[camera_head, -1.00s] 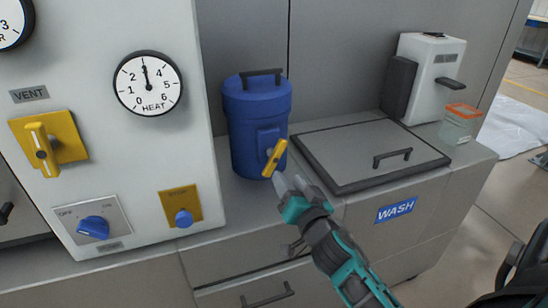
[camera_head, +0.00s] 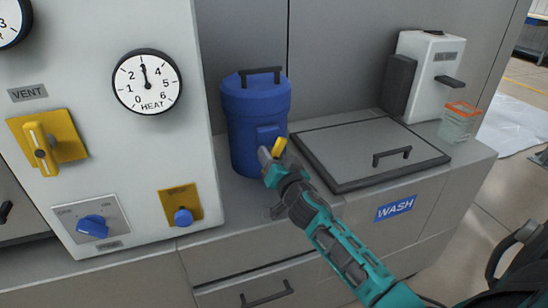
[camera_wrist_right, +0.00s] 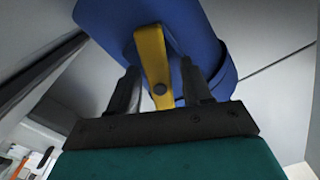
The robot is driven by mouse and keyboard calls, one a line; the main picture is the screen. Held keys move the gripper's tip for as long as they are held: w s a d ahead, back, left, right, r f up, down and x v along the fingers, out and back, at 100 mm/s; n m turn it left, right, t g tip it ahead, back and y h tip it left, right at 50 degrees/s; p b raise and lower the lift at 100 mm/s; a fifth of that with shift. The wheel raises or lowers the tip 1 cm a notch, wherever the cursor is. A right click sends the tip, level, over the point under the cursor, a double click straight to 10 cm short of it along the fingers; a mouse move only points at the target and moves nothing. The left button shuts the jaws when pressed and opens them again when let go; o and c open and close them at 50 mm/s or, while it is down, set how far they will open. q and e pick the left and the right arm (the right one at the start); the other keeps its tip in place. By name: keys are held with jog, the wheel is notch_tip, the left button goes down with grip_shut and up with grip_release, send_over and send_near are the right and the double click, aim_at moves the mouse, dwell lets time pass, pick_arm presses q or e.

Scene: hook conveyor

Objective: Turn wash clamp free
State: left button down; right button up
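The blue lidded canister (camera_head: 256,105) stands upright on the counter. The clamp is a yellow lever (camera_head: 279,147) on the canister's front, tilted, with its upper end showing past my gripper. My right gripper (camera_head: 270,160) is at the lever and hides its lower part. In the right wrist view, the yellow lever (camera_wrist_right: 152,55) runs between the two dark fingers, with a gap visible on each side. The gripper is open around the lever and not closed on it. My left gripper is not in view.
Right of the canister is a grey hatch (camera_head: 362,139) with a black handle, above a WASH label (camera_head: 396,209). A white dispenser (camera_head: 436,70) and an orange-lidded jar (camera_head: 459,124) stand behind it. A white control panel (camera_head: 85,80) with knobs is close on the left.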

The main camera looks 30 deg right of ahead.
grip_shut()
jog(key=shift+n, duration=0.6)
jog(key=n, duration=0.4)
grip_release()
dwell(0.4)
jog(key=v, duration=1.3)
